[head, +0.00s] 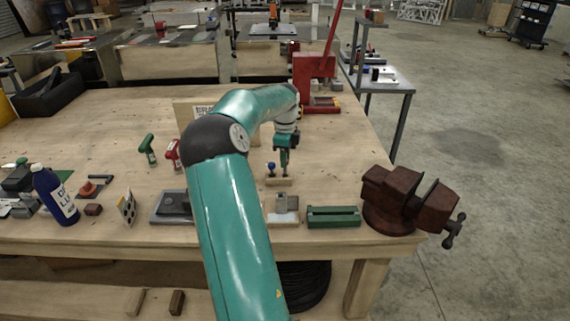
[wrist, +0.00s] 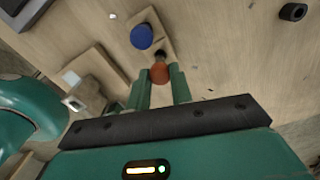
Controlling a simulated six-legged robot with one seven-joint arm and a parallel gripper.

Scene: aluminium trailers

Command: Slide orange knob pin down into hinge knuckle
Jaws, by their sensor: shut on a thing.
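My gripper (wrist: 161,84) is shut on the orange knob pin (wrist: 159,73), with one green finger on either side of the knob. In the head view my gripper (head: 285,166) points down over that block (head: 280,182). A blue knob pin (wrist: 142,36) stands upright in the block, close to the orange knob; it also shows in the head view (head: 271,167). A grey metal piece (head: 287,202), perhaps the hinge, sits on a pale base nearer the table's front edge.
A green tray (head: 334,217) and a dark red vise (head: 402,199) stand to the right. A grey block (head: 171,206), a blue bottle (head: 54,195) and red and green handled tools are to the left. A red press (head: 313,75) stands behind. Bare tabletop lies right of my gripper.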

